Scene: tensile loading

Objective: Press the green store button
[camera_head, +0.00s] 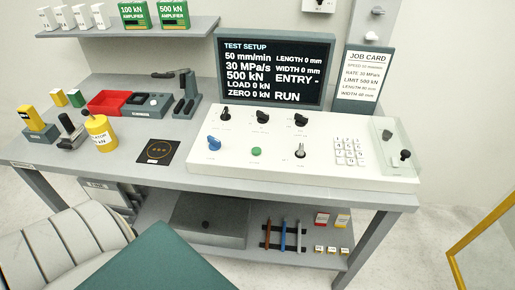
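A small round green button (256,152) sits low on the white sloped control console (300,172), between a blue knob (214,143) on its left and a silver-topped toggle or knob (300,151) on its right. Its label is too small to read. Nothing covers the button. Neither of my grippers shows in this view.
Black knobs (262,117) line the console's upper part; a keypad (349,151) and a clear-covered lever panel (393,145) are at right. A screen (275,68) stands behind. A yellow cylinder (101,133) and red tray (107,103) stand left. A teal panel (150,265) fills the lower foreground.

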